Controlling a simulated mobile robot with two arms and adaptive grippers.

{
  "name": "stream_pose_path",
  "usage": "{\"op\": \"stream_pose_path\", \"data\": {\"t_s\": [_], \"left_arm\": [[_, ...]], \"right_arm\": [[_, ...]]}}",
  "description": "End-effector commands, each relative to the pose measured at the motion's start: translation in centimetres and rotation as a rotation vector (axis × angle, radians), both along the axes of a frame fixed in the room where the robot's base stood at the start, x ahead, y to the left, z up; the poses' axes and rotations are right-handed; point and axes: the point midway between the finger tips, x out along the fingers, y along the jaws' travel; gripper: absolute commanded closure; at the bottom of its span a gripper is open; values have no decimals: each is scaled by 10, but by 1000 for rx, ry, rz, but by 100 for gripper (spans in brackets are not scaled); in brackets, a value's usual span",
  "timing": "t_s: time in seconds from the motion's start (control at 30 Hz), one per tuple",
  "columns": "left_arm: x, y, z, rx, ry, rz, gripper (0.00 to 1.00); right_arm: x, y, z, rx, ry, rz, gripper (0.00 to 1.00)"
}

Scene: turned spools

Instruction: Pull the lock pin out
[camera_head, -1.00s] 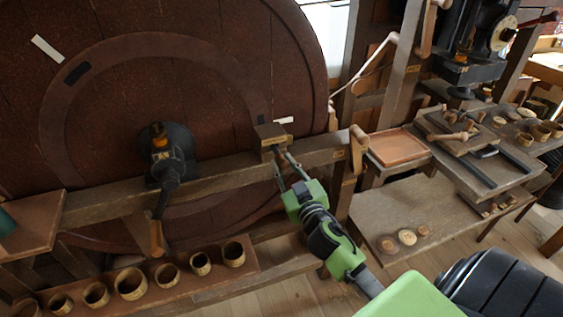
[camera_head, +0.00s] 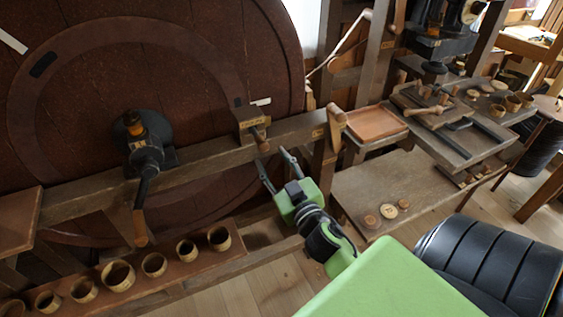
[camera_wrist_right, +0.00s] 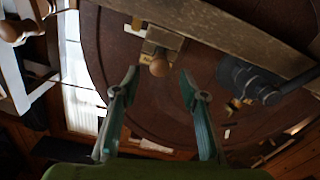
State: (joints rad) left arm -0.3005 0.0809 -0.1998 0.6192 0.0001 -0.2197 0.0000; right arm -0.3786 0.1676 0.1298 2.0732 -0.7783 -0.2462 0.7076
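The lock pin (camera_head: 261,141) shows as a small wooden knob on a short stem, sticking out of a wooden block (camera_head: 248,116) on the beam in front of the large dark wheel. In the right wrist view its round knob (camera_wrist_right: 159,67) faces the camera, between the fingertips in the picture. My right gripper (camera_head: 271,156) is open and empty, with its fingertips just below and in front of the knob, seemingly apart from it. Both spread fingers also show in the right wrist view (camera_wrist_right: 158,78). How deep the pin sits is hidden. My left gripper is not in view.
A crank with a wooden handle (camera_head: 140,228) hangs left of the block. Another wooden handle (camera_head: 337,124) stands at the beam's right end. Several wooden cups line a low shelf (camera_head: 205,262). A bench with tools (camera_head: 470,150) stands at right.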

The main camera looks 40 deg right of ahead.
Motion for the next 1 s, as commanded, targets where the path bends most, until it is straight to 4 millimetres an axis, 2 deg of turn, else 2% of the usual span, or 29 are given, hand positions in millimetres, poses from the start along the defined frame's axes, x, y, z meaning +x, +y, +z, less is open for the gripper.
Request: {"op": "stream_pose_path", "data": {"t_s": [0.1, 0.33, 1.0], "left_arm": [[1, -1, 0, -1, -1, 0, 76], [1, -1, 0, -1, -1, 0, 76], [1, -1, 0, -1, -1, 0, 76]], "right_arm": [[-25, 6, -1, 4, 2, -2, 61], [-52, 12, 0, 1, 0, -1, 61], [-56, 14, -2, 1, 4, 1, 61]]}}
